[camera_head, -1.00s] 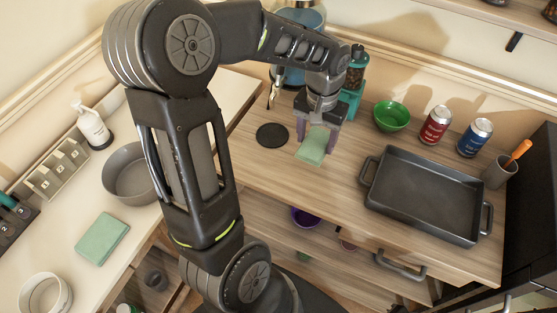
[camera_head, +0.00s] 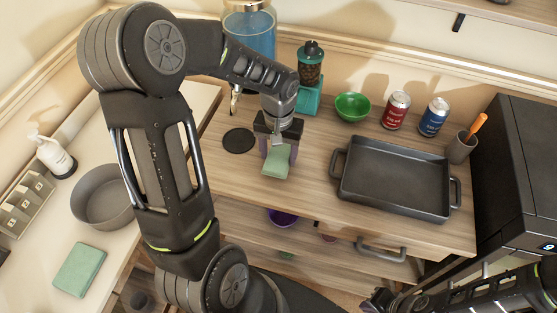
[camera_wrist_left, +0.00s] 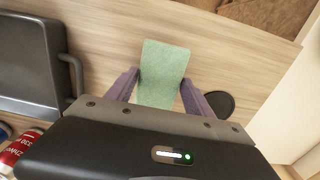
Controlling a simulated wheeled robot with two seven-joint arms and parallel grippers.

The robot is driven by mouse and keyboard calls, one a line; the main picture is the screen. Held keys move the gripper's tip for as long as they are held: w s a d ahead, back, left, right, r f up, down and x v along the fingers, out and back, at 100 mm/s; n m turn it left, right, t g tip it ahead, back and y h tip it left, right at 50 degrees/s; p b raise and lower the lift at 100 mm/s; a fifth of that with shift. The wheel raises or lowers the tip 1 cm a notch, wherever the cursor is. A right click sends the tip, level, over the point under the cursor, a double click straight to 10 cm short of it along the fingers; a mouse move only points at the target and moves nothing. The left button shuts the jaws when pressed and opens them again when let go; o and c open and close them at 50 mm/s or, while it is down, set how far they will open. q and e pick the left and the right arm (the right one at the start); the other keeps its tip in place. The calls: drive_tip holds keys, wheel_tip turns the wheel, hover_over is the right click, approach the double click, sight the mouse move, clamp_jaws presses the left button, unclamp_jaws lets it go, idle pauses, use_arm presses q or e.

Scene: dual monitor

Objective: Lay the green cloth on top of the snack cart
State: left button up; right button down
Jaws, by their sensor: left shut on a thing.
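A green cloth (camera_head: 276,163) is held in my left gripper (camera_head: 278,147) over the wooden top of the snack cart (camera_head: 305,205). In the left wrist view the cloth (camera_wrist_left: 163,72) is between the two purple fingers and sticks out beyond them. I cannot tell whether it touches the cart top. A second green cloth (camera_head: 79,270) lies flat on the white counter at the left. My right gripper (camera_head: 382,300) shows partly at the bottom edge; its fingers are not clear.
A grey roasting pan (camera_head: 395,182) fills the cart's right side. Behind are a green bowl (camera_head: 352,107), a red can (camera_head: 396,110), a blue can (camera_head: 433,117) and a teal grinder (camera_head: 309,78). A black disc (camera_head: 238,140) lies left of the held cloth. Bare wood lies in front.

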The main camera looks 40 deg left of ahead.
sight(279, 156)
use_arm(q)
drive_tip(key=shift+f, duration=1.9)
drive_tip(key=o, duration=1.2)
drive_tip(key=shift+f, duration=0.1)
wheel_tip(279, 156, up, 12)
drive_tip(key=shift+r+b, duration=0.15)
drive_tip(key=shift+b, duration=0.4)
